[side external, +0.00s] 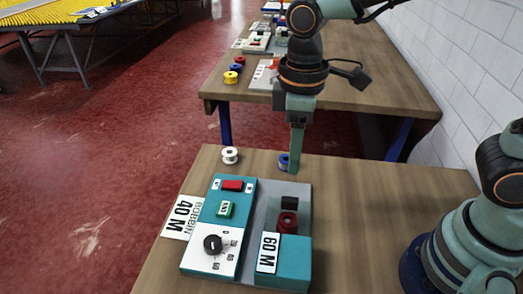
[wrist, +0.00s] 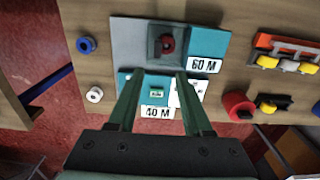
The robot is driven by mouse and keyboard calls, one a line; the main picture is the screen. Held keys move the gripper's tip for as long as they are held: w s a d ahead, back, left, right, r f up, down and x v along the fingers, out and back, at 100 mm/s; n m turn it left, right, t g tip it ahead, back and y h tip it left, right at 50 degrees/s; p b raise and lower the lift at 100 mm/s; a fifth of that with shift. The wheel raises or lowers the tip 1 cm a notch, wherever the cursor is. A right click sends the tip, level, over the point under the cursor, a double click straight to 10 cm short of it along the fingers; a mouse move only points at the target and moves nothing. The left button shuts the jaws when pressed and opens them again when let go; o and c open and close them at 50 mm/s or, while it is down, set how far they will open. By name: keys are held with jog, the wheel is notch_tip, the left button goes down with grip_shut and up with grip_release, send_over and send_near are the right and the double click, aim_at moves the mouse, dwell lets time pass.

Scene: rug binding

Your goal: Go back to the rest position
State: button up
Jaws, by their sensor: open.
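My gripper (side external: 297,172) hangs with its fingers pointing down, apparently above the table near its far edge. In the wrist view its two green fingers (wrist: 156,76) are spread apart with nothing held between them. The teal and grey machine (side external: 274,192) stands on the table, with a red button, a green key and a black dial. A red bobbin (side external: 288,223) sits in its grey recess and also shows in the wrist view (wrist: 167,44). In the side view the fingers overlap part of a blue bobbin (side external: 283,159).
A white bobbin (side external: 230,155) stands near the table's far left corner. Labels read 40 M (side external: 182,217) and 60 M (side external: 268,252). A second wooden table (side external: 365,75) behind carries more bobbins. A white brick wall (side external: 465,60) bounds the right side.

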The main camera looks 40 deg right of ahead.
jog(key=d+r+m+t, duration=0.2)
jog(key=d+m, duration=0.2)
jog(key=d, duration=0.4)
jog(key=d+r+m+t, duration=0.3)
jog(key=d+m, duration=0.2)
jog(key=d, duration=0.3)
jog(key=shift+s+r+t, duration=0.3)
jog(key=shift+s+r, duration=0.05)
jog(key=shift+s, duration=0.1)
